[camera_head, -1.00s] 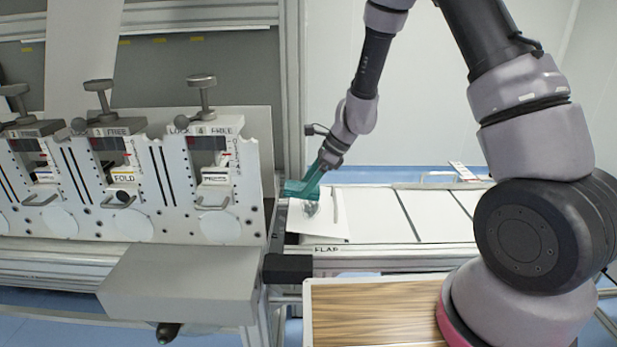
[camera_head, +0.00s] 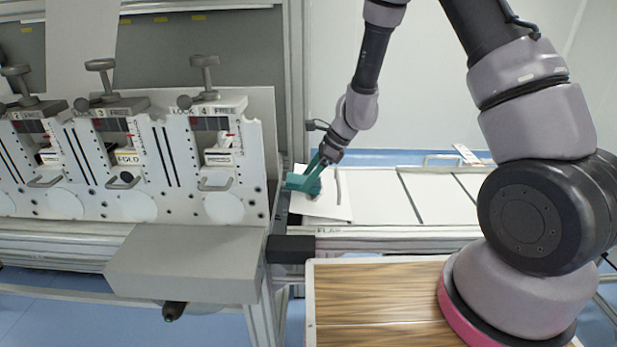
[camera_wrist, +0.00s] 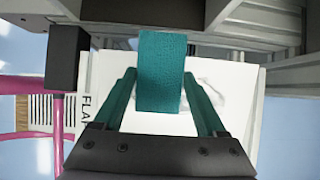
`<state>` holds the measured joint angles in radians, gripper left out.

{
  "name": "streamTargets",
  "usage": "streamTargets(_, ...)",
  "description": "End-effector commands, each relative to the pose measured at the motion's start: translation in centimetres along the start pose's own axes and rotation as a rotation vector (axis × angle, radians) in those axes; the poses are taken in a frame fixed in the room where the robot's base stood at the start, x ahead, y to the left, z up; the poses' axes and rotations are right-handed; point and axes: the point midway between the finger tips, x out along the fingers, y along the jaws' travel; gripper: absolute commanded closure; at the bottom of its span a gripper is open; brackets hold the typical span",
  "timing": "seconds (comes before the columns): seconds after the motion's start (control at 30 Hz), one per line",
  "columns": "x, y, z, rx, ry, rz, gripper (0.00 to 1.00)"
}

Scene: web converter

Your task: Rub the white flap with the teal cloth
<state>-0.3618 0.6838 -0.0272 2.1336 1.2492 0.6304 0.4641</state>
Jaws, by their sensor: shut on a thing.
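The teal cloth (camera_wrist: 160,72) is a folded strip between the fingers of my gripper (camera_wrist: 160,100) in the wrist view. In the head view the cloth (camera_head: 302,182) shows at the end of my gripper (camera_head: 314,176), over the left part of the white flap. The white flap (camera_head: 335,208) lies at the left end of the conveyor-like table, next to the label "FLAP". A grey smudge (camera_wrist: 206,90) shows on the flap (camera_wrist: 238,80) in the wrist view, partly behind the cloth and a finger. I cannot tell whether the cloth touches the flap.
A white machine panel (camera_head: 255,170) with knobs and slots stands left of the flap. A grey box (camera_head: 185,262) juts out in front of it. A black block (camera_head: 290,249) sits at the table's near left corner. White table sections (camera_head: 430,195) to the right are clear.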

Motion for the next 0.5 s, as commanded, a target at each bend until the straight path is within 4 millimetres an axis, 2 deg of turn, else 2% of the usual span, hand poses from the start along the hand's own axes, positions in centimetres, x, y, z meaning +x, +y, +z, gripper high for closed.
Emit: streamTargets(0.5, 0.79, -0.02, -0.32, 0.001, 0.0, 0.0, 0.71)
